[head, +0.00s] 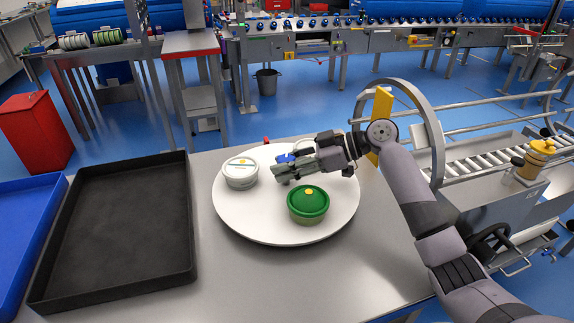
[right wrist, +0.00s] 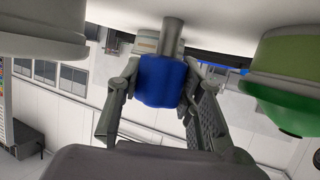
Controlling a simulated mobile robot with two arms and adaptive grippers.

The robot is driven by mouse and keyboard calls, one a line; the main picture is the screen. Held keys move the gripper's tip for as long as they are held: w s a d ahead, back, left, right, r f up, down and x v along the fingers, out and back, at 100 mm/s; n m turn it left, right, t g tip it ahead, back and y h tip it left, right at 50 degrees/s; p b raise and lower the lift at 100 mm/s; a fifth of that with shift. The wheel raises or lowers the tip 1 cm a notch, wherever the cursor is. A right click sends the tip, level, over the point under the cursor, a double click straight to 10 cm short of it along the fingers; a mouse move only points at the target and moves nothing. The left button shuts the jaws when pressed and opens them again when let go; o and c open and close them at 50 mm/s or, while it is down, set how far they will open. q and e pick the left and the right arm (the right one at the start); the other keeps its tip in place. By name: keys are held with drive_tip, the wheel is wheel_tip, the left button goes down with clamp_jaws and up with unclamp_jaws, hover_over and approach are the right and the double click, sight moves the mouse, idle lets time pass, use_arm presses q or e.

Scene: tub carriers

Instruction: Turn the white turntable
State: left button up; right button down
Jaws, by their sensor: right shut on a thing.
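The white turntable (head: 240,217) is a round disc on the grey metal table. A white lidded tub (head: 241,173) stands on its left part and a green-lidded tub (head: 308,204) on its front right part. My right gripper (head: 284,168) reaches in from the right, low over the disc between and behind the tubs. In the right wrist view, its two fingers (right wrist: 162,98) are shut on a blue knob (right wrist: 162,80) on a grey post at the turntable. The knob is mostly hidden behind the gripper in the head view. My left gripper is out of view.
A black tray (head: 115,232) lies on the table to the left, with a blue tray (head: 22,235) beyond it. A small red item (head: 266,140) shows behind the disc. A roller conveyor (head: 490,155) stands at right. The table front is clear.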

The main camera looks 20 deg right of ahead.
drive_tip(key=shift+r, duration=0.1)
drive_tip(key=c, duration=1.1)
unclamp_jaws()
drive_tip(key=v, duration=1.2)
drive_tip(key=shift+w, duration=0.1)
